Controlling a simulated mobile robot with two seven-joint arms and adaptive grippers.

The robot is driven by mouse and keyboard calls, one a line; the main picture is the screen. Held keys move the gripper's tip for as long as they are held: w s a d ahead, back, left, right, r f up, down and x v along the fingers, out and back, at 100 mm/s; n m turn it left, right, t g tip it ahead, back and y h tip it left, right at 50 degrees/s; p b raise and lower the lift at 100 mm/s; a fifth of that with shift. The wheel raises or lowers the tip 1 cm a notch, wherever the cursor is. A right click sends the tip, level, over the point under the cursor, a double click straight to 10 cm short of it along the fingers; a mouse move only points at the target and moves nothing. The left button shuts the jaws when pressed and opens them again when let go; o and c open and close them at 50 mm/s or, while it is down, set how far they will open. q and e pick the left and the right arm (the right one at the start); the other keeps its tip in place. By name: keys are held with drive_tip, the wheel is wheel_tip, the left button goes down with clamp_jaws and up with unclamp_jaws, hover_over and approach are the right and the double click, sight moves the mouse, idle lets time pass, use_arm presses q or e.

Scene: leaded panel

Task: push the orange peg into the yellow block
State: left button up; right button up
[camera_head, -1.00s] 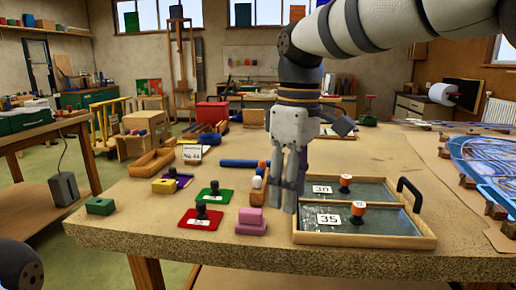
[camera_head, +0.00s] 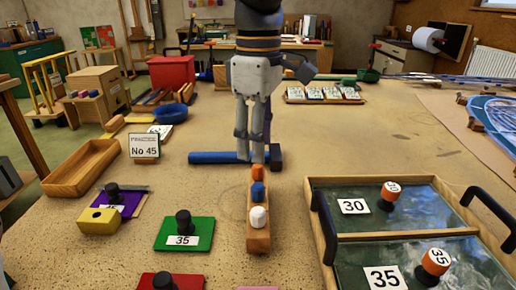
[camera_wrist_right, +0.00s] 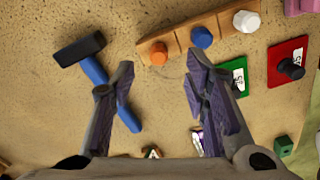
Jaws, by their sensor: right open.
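The orange peg (camera_head: 258,173) stands at the far end of a small wooden rack (camera_head: 258,241), in line with a blue peg (camera_head: 258,190) and a white peg (camera_head: 258,217). The orange peg also shows in the right wrist view (camera_wrist_right: 159,55), ahead of the spread fingers and apart from them. The yellow block (camera_head: 98,221) sits at the left by the front edge of a purple plate, with a dark hole in its top. My right gripper (camera_head: 250,160) is open and empty, just beyond the rack and above the hammer. My left gripper is out of view.
A hammer with a blue handle (camera_head: 212,158) lies behind the rack. A green plate with a black knob (camera_head: 184,233) lies between rack and yellow block. A two-part glass-bottomed tray (camera_head: 330,250) with black handles stands at the right. A wooden tray (camera_head: 82,168) lies at the left.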

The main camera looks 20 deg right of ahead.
sight(258, 166)
drive_tip(key=shift+w+f, duration=0.1)
drive_tip(key=shift+f, duration=2.25)
clamp_jaws()
